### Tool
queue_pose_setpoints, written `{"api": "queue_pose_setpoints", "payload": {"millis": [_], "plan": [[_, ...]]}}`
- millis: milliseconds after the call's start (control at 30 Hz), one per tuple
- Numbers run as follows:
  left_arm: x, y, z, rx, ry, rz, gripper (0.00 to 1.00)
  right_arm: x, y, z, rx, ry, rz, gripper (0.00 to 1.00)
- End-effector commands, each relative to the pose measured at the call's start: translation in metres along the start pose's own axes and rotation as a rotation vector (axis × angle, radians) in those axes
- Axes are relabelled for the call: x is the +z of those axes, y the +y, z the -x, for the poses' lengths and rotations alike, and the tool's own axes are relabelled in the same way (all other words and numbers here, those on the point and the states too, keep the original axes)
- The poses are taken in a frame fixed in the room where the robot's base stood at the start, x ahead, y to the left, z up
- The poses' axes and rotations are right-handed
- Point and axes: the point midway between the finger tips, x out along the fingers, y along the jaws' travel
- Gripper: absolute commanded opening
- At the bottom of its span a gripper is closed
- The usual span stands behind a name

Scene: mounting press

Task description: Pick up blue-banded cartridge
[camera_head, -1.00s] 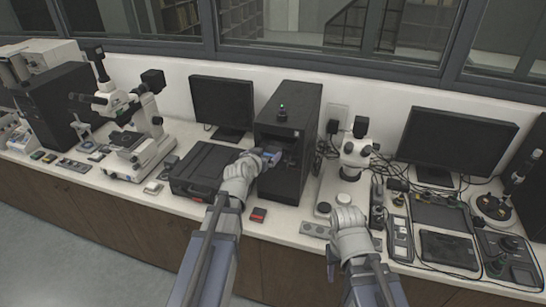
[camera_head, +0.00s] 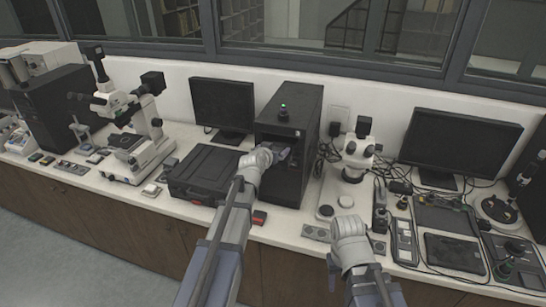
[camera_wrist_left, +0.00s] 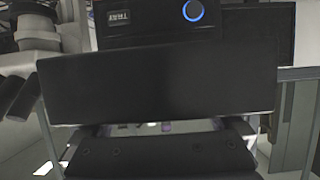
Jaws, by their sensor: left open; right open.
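I cannot make out the blue-banded cartridge for sure. In the left wrist view, a tiny purple-blue patch (camera_wrist_left: 167,127) shows in the gap under a wide black panel (camera_wrist_left: 155,82); it is too small to identify. My left gripper (camera_head: 281,154) is at the front opening of the black tower-shaped press (camera_head: 292,112). It is open, and its fingertips are partly lost against the dark front. The press has a green light on top, and a blue ring button (camera_wrist_left: 193,11) shows in the wrist view. My right gripper (camera_head: 347,222) is open above the bench front, apart from the press.
A black case (camera_head: 205,172) lies left of the press, with a small red-topped block (camera_head: 259,217) in front. A white microscope (camera_head: 357,150) and cables stand to the right. Monitors (camera_head: 222,105) line the back. The bench front edge is mostly free.

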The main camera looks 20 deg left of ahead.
Motion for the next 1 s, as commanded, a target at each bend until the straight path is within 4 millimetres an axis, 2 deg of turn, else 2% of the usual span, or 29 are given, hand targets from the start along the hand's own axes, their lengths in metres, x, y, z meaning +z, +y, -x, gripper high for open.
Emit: {"api": "queue_pose_setpoints", "payload": {"millis": [67, 800, 1000], "plan": [[-0.0002, 0.0, 0.0007, 0.0, 0.0, 0.0, 1.0, 0.0001, 0.0, 0.0005, 0.0, 0.0, 0.0, 0.5], [-0.0002, -0.0002, 0.0009, 0.0, 0.0, 0.001, 0.17, 0.0001, 0.0, 0.0005, 0.0, 0.0, 0.0, 0.5], [-0.0004, -0.0003, 0.0009, 0.0, 0.0, 0.001, 0.16, 0.0001, 0.0, 0.0006, 0.0, 0.0, 0.0, 0.5]]}}
